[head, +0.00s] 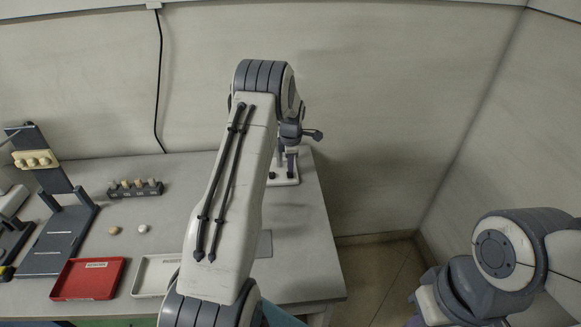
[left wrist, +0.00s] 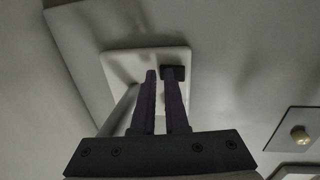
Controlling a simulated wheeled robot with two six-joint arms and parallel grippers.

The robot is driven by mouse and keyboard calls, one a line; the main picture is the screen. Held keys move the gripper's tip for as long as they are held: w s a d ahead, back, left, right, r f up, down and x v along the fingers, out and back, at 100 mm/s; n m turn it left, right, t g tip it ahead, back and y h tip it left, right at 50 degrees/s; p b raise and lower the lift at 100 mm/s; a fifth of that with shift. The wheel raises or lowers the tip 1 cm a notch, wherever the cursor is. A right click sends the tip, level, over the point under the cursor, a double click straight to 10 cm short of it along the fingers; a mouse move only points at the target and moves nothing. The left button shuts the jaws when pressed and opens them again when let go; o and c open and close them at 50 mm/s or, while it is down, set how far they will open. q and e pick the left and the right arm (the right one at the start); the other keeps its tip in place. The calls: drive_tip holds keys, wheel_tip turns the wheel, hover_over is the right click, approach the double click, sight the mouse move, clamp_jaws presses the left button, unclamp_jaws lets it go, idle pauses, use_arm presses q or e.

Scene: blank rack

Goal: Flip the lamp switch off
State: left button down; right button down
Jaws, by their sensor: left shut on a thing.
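The lamp's white base plate (head: 284,180) lies on the table's right part in the head view, mostly behind my left arm. It also shows in the left wrist view (left wrist: 117,66), with a small dark block (left wrist: 178,72) on it. My left gripper (head: 291,160) points down over the plate. In the left wrist view its two dark purple fingers (left wrist: 161,76) are close together, their tips at the dark block. It is shut on what appears to be the lamp switch, mostly hidden by the fingers. A grey rod (left wrist: 120,110) stands beside them.
A red tray (head: 88,280) and a white tray (head: 155,275) lie at the front left. A dark rack (head: 135,191) with several pegs stands behind them, near two small round pieces. A grey stand (head: 50,232) is at far left. The table (head: 322,240) ends at the right.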

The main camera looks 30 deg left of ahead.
sight(291, 175)
use_arm(q)
drive_tip(key=shift+s+d+f, duration=0.55)
drive_tip(key=shift+s+f, duration=0.1)
drive_tip(key=shift+s, duration=0.25)
wheel_tip(291, 175, up, 5)
drive_tip(key=p, duration=0.3)
drive_tip(key=shift+w+r, duration=0.15)
drive_tip(key=shift+r, duration=0.05)
wheel_tip(291, 175, up, 10)
drive_tip(key=s+b, duration=0.1)
drive_tip(key=b, duration=0.1)
drive_tip(key=shift+d+f, duration=0.2)
drive_tip(key=shift+d, duration=0.25)
